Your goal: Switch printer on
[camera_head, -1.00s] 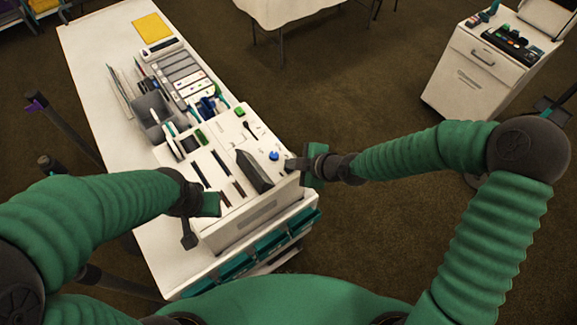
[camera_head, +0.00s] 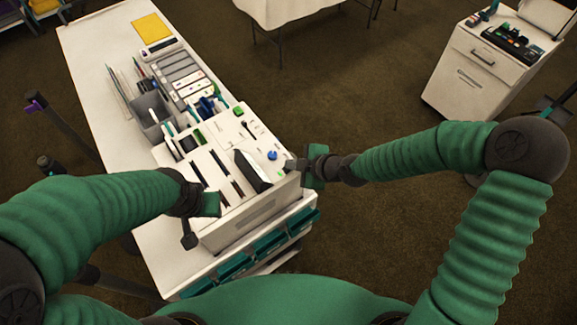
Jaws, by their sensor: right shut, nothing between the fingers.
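The white printer (camera_head: 270,206) stands at the near end of the white table. Its top has dark slots, a round blue button (camera_head: 272,155) and a wedge-shaped part (camera_head: 252,172) with a pale face and dark side. My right gripper (camera_head: 289,165) is shut and empty, at the printer's right edge, just right of and slightly below the blue button. I cannot tell whether it touches the printer. My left gripper (camera_head: 199,222) is over the printer's left front corner; its jaw opening is unclear.
Behind the printer are a grey pen holder (camera_head: 152,110), a keypad-like panel (camera_head: 178,73) and a yellow pad (camera_head: 151,28). Teal drawers (camera_head: 268,243) line the table's near side. A white cabinet (camera_head: 480,75) stands far right, with open carpet between.

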